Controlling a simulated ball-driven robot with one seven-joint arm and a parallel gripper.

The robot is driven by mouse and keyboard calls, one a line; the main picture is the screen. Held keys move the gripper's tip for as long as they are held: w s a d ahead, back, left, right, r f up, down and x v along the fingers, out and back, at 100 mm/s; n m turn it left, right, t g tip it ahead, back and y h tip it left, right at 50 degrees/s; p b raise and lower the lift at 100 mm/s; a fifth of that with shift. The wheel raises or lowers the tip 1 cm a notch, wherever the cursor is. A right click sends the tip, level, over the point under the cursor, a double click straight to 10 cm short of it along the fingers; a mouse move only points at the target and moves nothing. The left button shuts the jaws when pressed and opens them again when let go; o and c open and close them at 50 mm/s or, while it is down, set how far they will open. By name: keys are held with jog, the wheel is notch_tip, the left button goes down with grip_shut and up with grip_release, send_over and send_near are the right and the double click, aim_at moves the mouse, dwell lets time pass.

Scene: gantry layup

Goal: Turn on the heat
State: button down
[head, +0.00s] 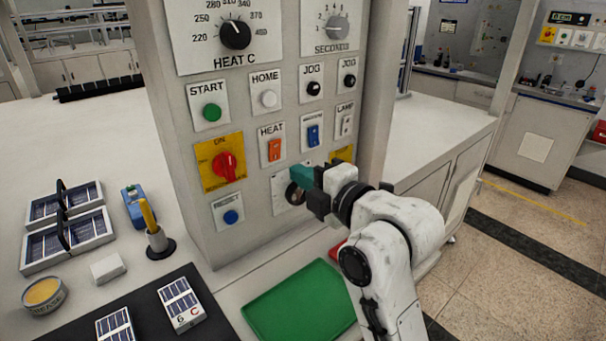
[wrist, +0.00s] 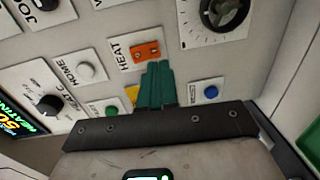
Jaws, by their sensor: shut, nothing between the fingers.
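The HEAT switch is an orange rocker (head: 274,149) on a white plate on the grey control panel, below the START and HOME buttons. It also shows in the wrist view (wrist: 146,51), upper middle. My gripper (head: 300,176) has its teal fingers shut and empty, below and right of the rocker in the head view. In the wrist view the fingertips (wrist: 158,66) lie close to the rocker's lower edge; I cannot tell whether they touch it. A lit screen (wrist: 18,118) at the left edge of the wrist view shows partly cut-off green text like "HEATIN".
Around the HEAT switch are a red rotary switch (head: 225,167), a blue rocker (head: 313,135), a blue RESET button (head: 231,217) and a round dial (wrist: 222,12) partly behind my gripper in the head view. A green tray (head: 300,300) lies below the panel.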

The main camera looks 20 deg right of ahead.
jog(key=s+d+f+b, duration=0.1)
jog(key=s+d, duration=0.1)
jog(key=s, duration=0.6)
jog(key=shift+d+f+b, duration=0.2)
jog(key=shift+d+b, duration=0.05)
jog(key=shift+b, duration=0.05)
